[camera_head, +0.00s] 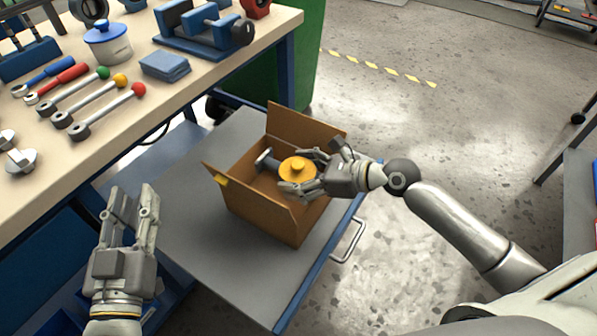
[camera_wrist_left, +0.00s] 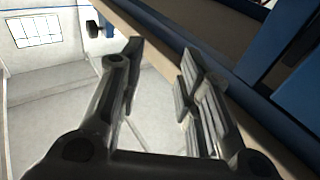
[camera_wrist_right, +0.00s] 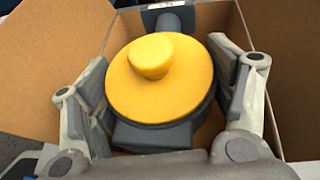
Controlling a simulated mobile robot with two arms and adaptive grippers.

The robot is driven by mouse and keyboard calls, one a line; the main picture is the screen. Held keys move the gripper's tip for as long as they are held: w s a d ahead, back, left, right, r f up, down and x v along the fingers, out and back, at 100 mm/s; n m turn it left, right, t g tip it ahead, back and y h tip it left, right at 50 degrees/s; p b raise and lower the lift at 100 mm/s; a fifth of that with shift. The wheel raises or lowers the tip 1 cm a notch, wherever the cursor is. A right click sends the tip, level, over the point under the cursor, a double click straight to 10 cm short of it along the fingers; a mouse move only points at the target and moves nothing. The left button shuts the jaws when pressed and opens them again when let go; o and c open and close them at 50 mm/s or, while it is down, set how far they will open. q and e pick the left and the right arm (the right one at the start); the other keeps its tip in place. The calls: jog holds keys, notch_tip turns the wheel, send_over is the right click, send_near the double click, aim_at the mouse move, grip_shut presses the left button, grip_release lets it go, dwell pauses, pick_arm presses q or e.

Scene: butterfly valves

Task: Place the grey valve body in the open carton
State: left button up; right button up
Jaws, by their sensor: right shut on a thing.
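The open carton (camera_head: 265,210) is brown with its flaps up, on a grey shelf surface. My right gripper (camera_head: 297,173) is over the carton opening, shut on the grey valve body (camera_wrist_right: 150,135). This dark grey body has a round yellow cap (camera_wrist_right: 160,80) with a small knob on top. Its grey end (camera_head: 266,160) points left in the head view. Carton walls surround it in the right wrist view; whether it touches the carton floor is hidden. My left gripper (camera_head: 134,196) is open and empty, left of the carton; it also shows in the left wrist view (camera_wrist_left: 158,70).
The grey shelf (camera_head: 190,240) has bare room around the carton.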

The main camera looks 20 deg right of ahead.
aim_at(310, 174)
jog(key=shift+f, duration=0.3)
pick_arm(q)
jog(key=shift+a+f+g, duration=0.1)
jog(key=shift+f+g, duration=0.3)
jog(key=shift+f, duration=0.45)
pick_arm(e)
jog(key=o, duration=1.5)
jog(key=shift+c, duration=0.2)
jog(key=shift+f, duration=0.1)
jog(key=shift+r, duration=0.6)
jog(key=p+v, duration=0.1)
jog(key=v, duration=0.4)
jog(key=shift+s+r, duration=0.1)
pick_arm(q)
jog(key=s+a+f+g+y+p, duration=0.1)
jog(key=s+f+g, duration=0.1)
jog(key=f, duration=0.3)
jog(key=s+a+f+g+y, duration=0.1)
jog(key=s+f+g, duration=0.1)
jog(key=f+g, duration=0.2)
jog(key=shift+a+f+p, duration=0.3)
jog(key=shift+f+p, duration=0.05)
jog(key=shift+f, duration=0.2)
pick_arm(e)
jog(key=v, duration=0.6)
jog(key=shift+s+d, duration=0.2)
jog(key=shift+d, duration=0.15)
